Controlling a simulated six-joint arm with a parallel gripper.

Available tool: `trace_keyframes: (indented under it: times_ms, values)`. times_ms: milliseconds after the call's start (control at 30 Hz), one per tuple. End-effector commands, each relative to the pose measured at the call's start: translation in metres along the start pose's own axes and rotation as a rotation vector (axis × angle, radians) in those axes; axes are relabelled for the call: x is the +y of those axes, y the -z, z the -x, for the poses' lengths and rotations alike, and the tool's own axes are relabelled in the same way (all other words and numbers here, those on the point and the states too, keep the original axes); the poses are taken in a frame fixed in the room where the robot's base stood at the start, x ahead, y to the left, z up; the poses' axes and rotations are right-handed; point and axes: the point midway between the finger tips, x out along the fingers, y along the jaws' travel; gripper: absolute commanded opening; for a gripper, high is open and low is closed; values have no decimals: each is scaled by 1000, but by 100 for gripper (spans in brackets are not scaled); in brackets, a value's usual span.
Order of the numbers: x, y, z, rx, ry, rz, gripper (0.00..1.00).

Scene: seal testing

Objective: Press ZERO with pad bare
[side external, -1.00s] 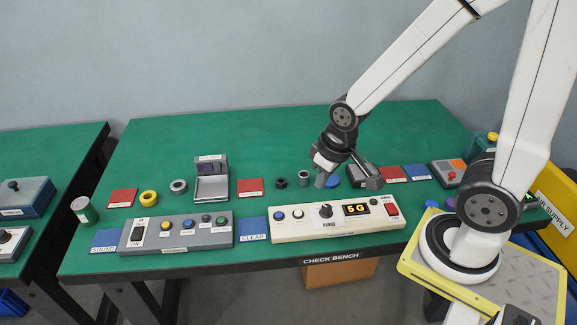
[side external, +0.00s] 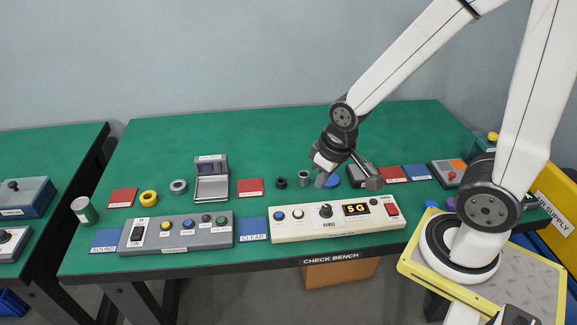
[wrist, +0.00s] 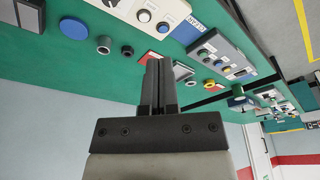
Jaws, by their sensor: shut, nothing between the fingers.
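My gripper (wrist: 158,65) is shut and empty in the wrist view, its two dark fingers side by side. In the side view it hangs above the bench behind the cream panel (side external: 290,233), touching no button that I can see. The button labels are too small to read, so I cannot tell which is ZERO. A flat blue disc (side external: 332,183) lies behind the panel, partly hidden by my gripper; its visible top looks bare.
A grey control panel (side external: 190,241) stands left of the cream one. Behind it is a device with a bare grey plate (side external: 211,188). A dark ring (side external: 281,183) and a grey cylinder (side external: 304,177) stand close to my gripper. The back of the green bench is clear.

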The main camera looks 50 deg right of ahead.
Motion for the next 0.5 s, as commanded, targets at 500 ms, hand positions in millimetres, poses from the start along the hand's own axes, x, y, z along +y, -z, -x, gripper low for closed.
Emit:
trace_keyframes:
  times_ms: [500]
  values:
    - [4,3,-3,15,-10,27,0]
